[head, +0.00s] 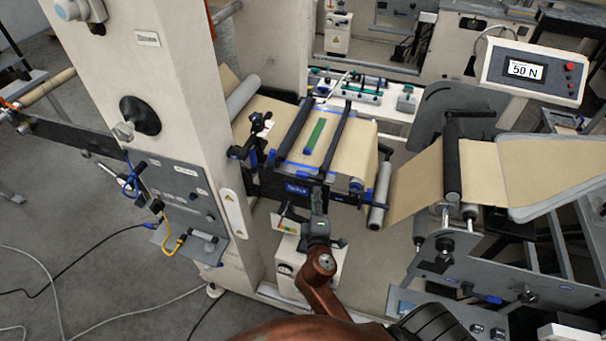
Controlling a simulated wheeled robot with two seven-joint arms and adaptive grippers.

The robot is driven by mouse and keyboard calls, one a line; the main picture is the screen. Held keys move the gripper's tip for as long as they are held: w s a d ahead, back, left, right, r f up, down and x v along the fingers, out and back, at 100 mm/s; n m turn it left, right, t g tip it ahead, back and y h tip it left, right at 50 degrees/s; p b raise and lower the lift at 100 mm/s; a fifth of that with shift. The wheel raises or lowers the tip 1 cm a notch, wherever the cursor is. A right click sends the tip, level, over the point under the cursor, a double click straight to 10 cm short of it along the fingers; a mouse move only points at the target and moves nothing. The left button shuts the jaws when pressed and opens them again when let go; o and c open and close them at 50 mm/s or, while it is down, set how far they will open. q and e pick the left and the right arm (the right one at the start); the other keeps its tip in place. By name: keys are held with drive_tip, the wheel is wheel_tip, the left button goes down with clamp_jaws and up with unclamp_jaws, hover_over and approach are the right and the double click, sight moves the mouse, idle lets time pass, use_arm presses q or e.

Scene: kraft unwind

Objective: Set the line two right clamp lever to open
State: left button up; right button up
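The splice table (357,165) carries brown kraft web in the middle of the view. Two dark clamp bars cross it, a left bar (296,128) and a right bar (338,132). A green strip (314,137) lies between them. The right bar's near end is close to my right gripper (319,192); a lever there is too small and too covered to read its setting. My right gripper is at the table's front edge, pointing away from me. I cannot tell whether it touches anything or how far its fingers are apart. My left gripper is out of view.
A beige machine column (168,90) with a grey control panel (180,207) stands left. Rollers (380,190) and a grey frame (455,265) stand right. A display (525,69) reads 50 N. A white box (290,255) sits below the table. Cables lie on the floor.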

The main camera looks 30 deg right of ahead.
sight(303, 177)
drive_tip(key=w+a+r+n, duration=0.1)
drive_tip(key=w+a+r+n+t, duration=0.1)
drive_tip(key=w, duration=0.1)
drive_tip(key=shift+w+a+r+y, duration=0.1)
drive_tip(key=shift+a+r+y, duration=0.05)
drive_tip(key=shift+a+y, duration=0.2)
drive_tip(key=p+x, duration=0.1)
drive_tip(key=x, duration=0.5)
drive_tip(key=shift+w+d, duration=0.25)
drive_tip(key=shift+w, duration=0.2)
drive_tip(key=shift+c, duration=0.5)
clamp_jaws()
